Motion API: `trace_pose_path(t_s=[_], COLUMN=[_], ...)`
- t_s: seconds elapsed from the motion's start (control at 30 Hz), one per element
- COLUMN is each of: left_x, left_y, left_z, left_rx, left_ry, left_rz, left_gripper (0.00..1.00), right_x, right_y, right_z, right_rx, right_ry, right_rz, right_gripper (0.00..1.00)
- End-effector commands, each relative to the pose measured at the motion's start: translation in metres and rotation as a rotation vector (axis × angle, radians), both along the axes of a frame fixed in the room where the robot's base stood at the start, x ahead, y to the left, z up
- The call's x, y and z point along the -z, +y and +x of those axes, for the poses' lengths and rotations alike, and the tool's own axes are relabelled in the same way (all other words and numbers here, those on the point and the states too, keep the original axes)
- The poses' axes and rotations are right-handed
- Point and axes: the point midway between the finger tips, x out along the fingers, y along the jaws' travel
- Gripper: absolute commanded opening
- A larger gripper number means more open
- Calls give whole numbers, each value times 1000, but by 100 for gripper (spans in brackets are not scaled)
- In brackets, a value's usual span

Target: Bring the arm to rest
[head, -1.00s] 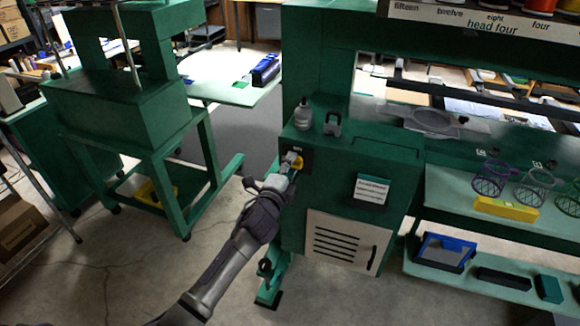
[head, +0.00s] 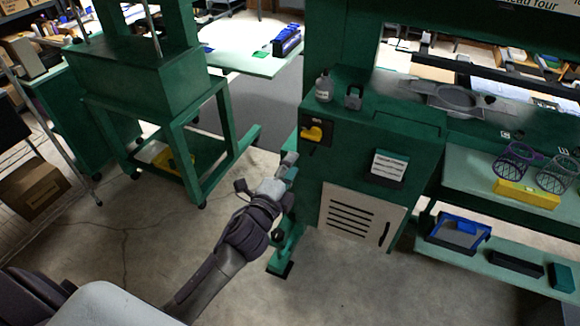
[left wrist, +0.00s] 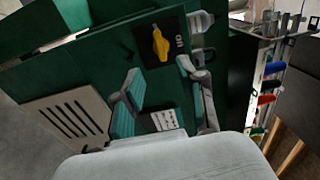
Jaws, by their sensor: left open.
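My left gripper (head: 285,172) is in front of the left side of the green machine cabinet (head: 345,175), below and left of the yellow rotary switch (head: 312,133). It is apart from the switch. In the left wrist view its two fingers (left wrist: 163,88) are spread with nothing between them. The yellow switch (left wrist: 160,43) shows there beyond the fingertips, on a black plate with the word "on" partly readable. My right gripper is in neither view.
A bottle (head: 324,87) and a padlock-like block (head: 353,97) stand on the cabinet top. A green stand (head: 150,90) is at the left, with a cardboard box (head: 33,188) near it. Wire baskets (head: 513,163) and a yellow box (head: 526,194) sit on the right shelf. Floor below is clear.

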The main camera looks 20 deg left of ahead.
Motion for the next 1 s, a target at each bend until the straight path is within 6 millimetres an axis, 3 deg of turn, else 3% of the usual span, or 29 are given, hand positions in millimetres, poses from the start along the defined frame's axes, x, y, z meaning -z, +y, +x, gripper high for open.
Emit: trace_pose_path(t_s=[0.43,0.57,0.67,0.77,0.87,1.0], left_x=[0,22,70,140,215,310], left_y=[0,1,5,10,14,20], left_z=[0,0,-3,-15,-40,-91], left_rx=[0,-3,-17,-47,-97,-195], left_ry=[1,44,142,284,433,630], left_rz=[0,-30,-99,-206,-327,-491], left_gripper=[41,41,41,41,41,41], right_x=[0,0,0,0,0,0], right_y=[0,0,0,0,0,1], right_z=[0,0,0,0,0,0], right_rx=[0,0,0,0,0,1], right_ry=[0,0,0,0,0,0], right_rz=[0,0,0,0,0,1], right_gripper=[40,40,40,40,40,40])
